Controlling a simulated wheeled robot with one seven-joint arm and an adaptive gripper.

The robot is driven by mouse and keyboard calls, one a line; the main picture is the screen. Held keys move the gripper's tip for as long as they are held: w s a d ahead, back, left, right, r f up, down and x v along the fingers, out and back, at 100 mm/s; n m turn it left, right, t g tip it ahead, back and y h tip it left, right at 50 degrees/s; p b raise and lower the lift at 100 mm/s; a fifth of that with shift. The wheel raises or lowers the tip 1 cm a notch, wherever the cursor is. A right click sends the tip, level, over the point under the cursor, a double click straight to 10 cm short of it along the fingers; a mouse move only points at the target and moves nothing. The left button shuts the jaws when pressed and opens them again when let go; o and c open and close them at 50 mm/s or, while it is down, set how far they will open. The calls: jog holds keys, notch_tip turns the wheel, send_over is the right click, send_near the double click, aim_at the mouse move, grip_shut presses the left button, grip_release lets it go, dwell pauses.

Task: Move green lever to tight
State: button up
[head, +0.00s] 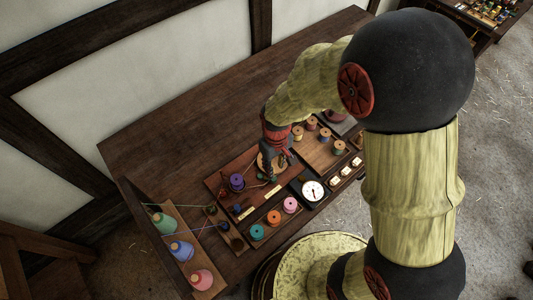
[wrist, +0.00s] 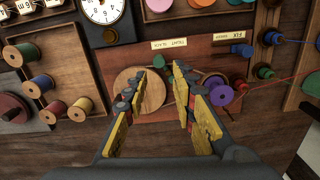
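The green lever shows as a small green knob (wrist: 158,62) in the wrist view, at the upper edge of a round wooden disc (wrist: 128,92). It lies just below a cream label (wrist: 168,43) that seems to read tight and slack. Its arm is not clear. My gripper (wrist: 161,74) is open, its two yellow-padded fingers apart, with the knob in the gap between the tips. I cannot tell whether either finger touches it. In the head view my gripper (head: 275,168) points down over the red-brown board (head: 222,180), hiding most of the lever.
A white dial (head: 312,190) and colored spools (head: 290,204) stand along the near edge. Wooden spools (head: 325,134) fill a tray to the right. Cones with threads (head: 181,250) stand left.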

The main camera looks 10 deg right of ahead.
aim_at(274, 179)
jog(key=f+b, duration=0.8)
jog(key=f, duration=0.3)
jog(key=shift+w, duration=0.2)
jog(key=shift+a, duration=0.1)
jog(key=shift+s+a+p, duration=0.35)
jog(key=shift+s+a, duration=0.5)
jog(key=shift+s, duration=0.05)
jog(key=shift+s+a, duration=0.25)
jog(key=shift+a, duration=0.5)
jog(key=shift+s+a, duration=0.25)
jog(key=shift+a, duration=0.45)
jog(key=shift+d+p, duration=0.2)
jog(key=shift+p, duration=0.15)
